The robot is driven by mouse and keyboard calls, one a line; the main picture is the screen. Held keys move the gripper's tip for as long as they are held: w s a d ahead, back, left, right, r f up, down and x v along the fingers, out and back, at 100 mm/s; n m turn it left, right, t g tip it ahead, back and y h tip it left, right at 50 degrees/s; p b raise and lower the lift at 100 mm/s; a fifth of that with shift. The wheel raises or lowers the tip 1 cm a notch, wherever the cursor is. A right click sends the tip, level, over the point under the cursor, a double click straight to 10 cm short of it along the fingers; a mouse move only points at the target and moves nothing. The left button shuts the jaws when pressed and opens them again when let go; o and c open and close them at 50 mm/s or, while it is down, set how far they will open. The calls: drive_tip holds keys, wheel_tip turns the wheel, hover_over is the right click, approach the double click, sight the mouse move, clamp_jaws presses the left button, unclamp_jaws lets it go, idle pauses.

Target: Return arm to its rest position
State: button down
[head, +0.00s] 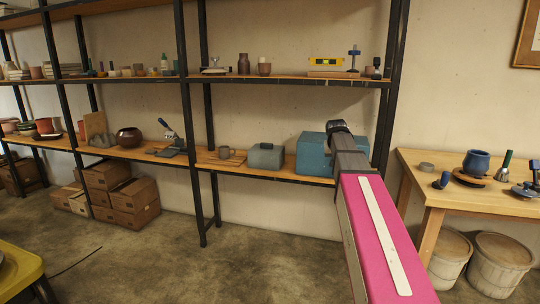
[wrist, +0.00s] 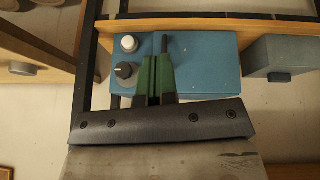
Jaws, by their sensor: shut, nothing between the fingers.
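My gripper (wrist: 155,76) shows in the wrist view, its two green fingers close together and empty. Beyond the fingers in that view is a blue box (wrist: 205,65) with a white knob and a black knob on its face. In the head view my pink and grey arm reaches forward from the lower right toward the shelf. Its dark far end overlaps the blue box (head: 311,153) on the lower shelf. My fingers cannot be made out in the head view. I cannot tell whether they touch the box.
A black-framed shelf (head: 250,171) holds pots and tools, with a grey-green box (head: 266,156) left of the blue one. A wooden table (head: 445,192) with a blue pot (head: 476,163) stands right, baskets (head: 499,262) beneath. A yellow stool (head: 20,270) is lower left. Middle floor is clear.

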drive_tip(key=s+a+f+n+g+y, duration=0.1)
drive_tip(key=s+a+f, duration=0.3)
drive_tip(key=s+f, duration=1)
drive_tip(key=s+a+f+g+y, duration=0.1)
drive_tip(key=s+a+f+g, duration=0.3)
drive_tip(key=s+f, duration=1)
wheel_tip(320, 180, down, 5)
drive_tip(key=shift+a+r+n, duration=0.2)
drive_tip(key=shift+a+n, duration=0.2)
drive_tip(key=shift+a, duration=0.35)
